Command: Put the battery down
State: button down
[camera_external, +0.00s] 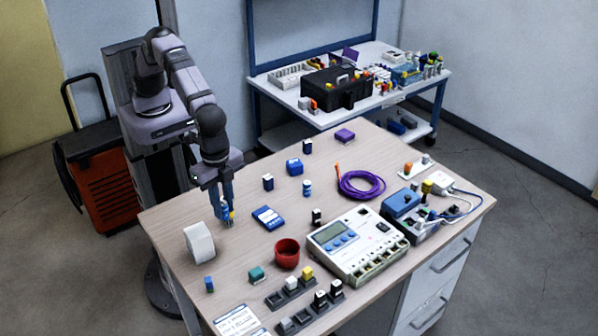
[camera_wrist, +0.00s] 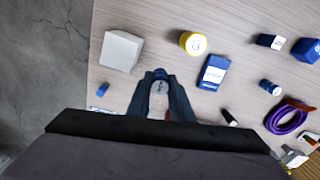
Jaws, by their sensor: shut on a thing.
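My gripper (camera_external: 226,222) points straight down over the left part of the table. It also shows in the wrist view (camera_wrist: 161,84), its jaws shut on a battery whose pale grey end (camera_wrist: 160,87) shows between the fingers. The fingers hide most of the battery, and I cannot tell whether it touches the table. A yellow cylinder (camera_wrist: 193,43) stands just beyond the fingers in the wrist view. A blue flat pack (camera_external: 268,218) lies to the right of my gripper.
A white block (camera_external: 199,242) stands left of my gripper. A red cup (camera_external: 287,253), a slotted dark tray (camera_external: 289,292) and a white tester (camera_external: 356,245) are toward the front. A purple cable coil (camera_external: 360,185) lies farther right. Bare wood shows around the blue pack.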

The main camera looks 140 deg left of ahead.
jog(key=shift+f+p, duration=1.3)
jog(key=shift+f, duration=3.7)
jog(key=shift+f, duration=0.15)
jog(key=c, duration=1.6)
grip_release()
notch_tip(320, 180, up, 12)
jog(key=b, duration=0.3)
jog(key=shift+s+r, duration=0.1)
jog(key=shift+r, duration=0.1)
jog(key=shift+m, duration=0.9)
jog(key=s+f, duration=0.1)
jog(key=s, duration=0.8)
jog(key=s+a+f, duration=0.1)
jog(key=s, duration=0.9)
jog(key=s+a+f, duration=0.1)
jog(key=s, duration=0.9)
jog(key=shift+s+a+f, duration=0.2)
jog(key=shift+a+f, duration=0.05)
